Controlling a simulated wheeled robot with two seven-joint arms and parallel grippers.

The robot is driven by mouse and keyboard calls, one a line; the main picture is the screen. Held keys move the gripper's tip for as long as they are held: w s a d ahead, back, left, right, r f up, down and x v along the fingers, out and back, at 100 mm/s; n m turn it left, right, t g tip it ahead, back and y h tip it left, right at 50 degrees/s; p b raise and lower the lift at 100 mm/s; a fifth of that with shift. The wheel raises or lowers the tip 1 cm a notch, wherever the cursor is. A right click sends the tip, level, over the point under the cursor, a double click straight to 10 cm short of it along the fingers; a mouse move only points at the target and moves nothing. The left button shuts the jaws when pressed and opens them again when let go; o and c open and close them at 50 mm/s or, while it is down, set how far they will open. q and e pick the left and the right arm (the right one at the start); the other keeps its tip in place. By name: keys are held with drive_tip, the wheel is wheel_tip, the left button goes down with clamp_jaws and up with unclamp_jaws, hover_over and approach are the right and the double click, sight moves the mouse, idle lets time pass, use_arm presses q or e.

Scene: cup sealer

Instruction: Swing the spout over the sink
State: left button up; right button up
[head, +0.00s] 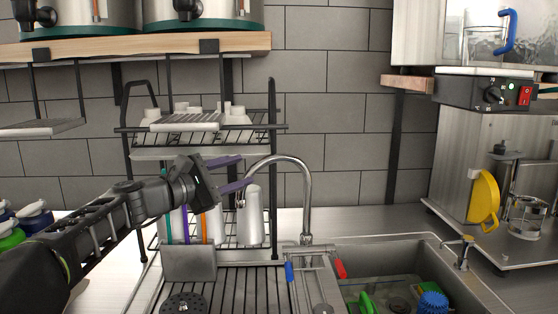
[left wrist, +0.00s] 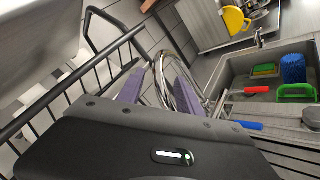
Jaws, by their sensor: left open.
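The silver spout (head: 309,185) rises from the tap behind the sink and arches to the left, its free end over the ribbed drainboard. The sink basin (head: 405,249) lies to the right. My left gripper (head: 243,171) is open, its two purple fingers pointing right at the downward end of the spout. In the left wrist view, the curved spout (left wrist: 190,58) shows just past and partly between the fingers; I cannot tell if they touch it. The tap has a blue handle (head: 290,272) and a red handle (head: 340,268). My right gripper is not in view.
A black dish rack (head: 272,150) with cups and bottles stands behind my left gripper, close to it. A wooden shelf (head: 140,46) hangs above. The sink holds a blue brush (head: 432,303) and green items. A small tap (head: 463,252) stands at the sink's right edge.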

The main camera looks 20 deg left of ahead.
sight(259, 163)
use_arm(q)
drive_tip(key=p+x, duration=0.1)
drive_tip(key=x, duration=0.1)
drive_tip(key=p+x, duration=0.1)
drive_tip(key=x, duration=0.3)
drive_tip(key=shift+w+r+p, duration=0.15)
drive_tip(key=shift+r+p, duration=0.1)
drive_tip(key=shift+p, duration=0.15)
drive_tip(key=shift+w+d+f, duration=0.1)
drive_tip(key=shift+w+d, duration=0.15)
drive_tip(key=shift+w, duration=0.3)
drive_tip(key=c, duration=0.9)
clamp_jaws()
drive_tip(key=shift+a, duration=0.1)
